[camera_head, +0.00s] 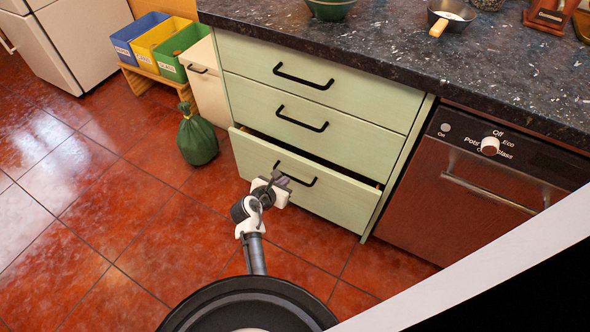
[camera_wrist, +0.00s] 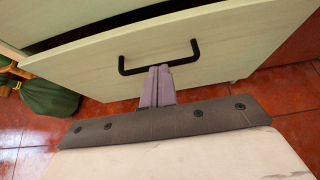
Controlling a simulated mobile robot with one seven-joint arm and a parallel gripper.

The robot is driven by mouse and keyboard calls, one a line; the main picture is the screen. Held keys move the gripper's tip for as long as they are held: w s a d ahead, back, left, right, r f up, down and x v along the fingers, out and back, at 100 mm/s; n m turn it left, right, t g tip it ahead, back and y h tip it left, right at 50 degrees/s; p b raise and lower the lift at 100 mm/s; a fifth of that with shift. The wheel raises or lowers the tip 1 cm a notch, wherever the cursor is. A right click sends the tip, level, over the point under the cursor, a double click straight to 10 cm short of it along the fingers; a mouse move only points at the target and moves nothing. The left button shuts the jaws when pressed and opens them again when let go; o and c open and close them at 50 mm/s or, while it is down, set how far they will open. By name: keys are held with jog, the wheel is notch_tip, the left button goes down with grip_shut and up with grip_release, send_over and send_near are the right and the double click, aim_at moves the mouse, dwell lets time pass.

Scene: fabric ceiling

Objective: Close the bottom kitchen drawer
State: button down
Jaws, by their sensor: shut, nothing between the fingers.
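The bottom kitchen drawer (camera_head: 325,196) is pale green with a black bar handle (camera_head: 296,174). It stands partly open, with a dark gap along its top edge. The drawer front (camera_wrist: 225,55) also fills much of the wrist view, with its handle (camera_wrist: 160,66) near the middle. My gripper (camera_head: 279,181) is in front of the drawer near the handle. In the wrist view my gripper's fingers (camera_wrist: 158,72) are together and empty, with their tips at the handle bar. I cannot tell whether they touch the handle or the front.
Two closed drawers (camera_head: 315,108) sit above under a dark countertop (camera_head: 400,60). A dishwasher (camera_head: 470,180) is at the right. A green bag (camera_head: 197,140) stands on the floor left of the drawers, near coloured bins (camera_head: 160,42). The red tiled floor (camera_head: 120,220) at left is clear.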

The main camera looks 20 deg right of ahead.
jog(key=x, duration=0.5)
jog(key=r+x, duration=0.1)
jog(key=x, duration=0.1)
jog(key=shift+w+d, duration=0.35)
jog(key=shift+w+d+b, duration=0.3)
jog(key=shift+d, duration=0.1)
jog(key=w+d, duration=0.2)
jog(key=d, duration=0.1)
jog(key=shift+w+d+r, duration=0.1)
jog(key=shift+w+d, duration=0.1)
jog(key=shift+w, duration=0.15)
jog(key=shift+w+d+r, duration=0.2)
jog(key=shift+r, duration=0.05)
jog(key=shift+s, duration=0.1)
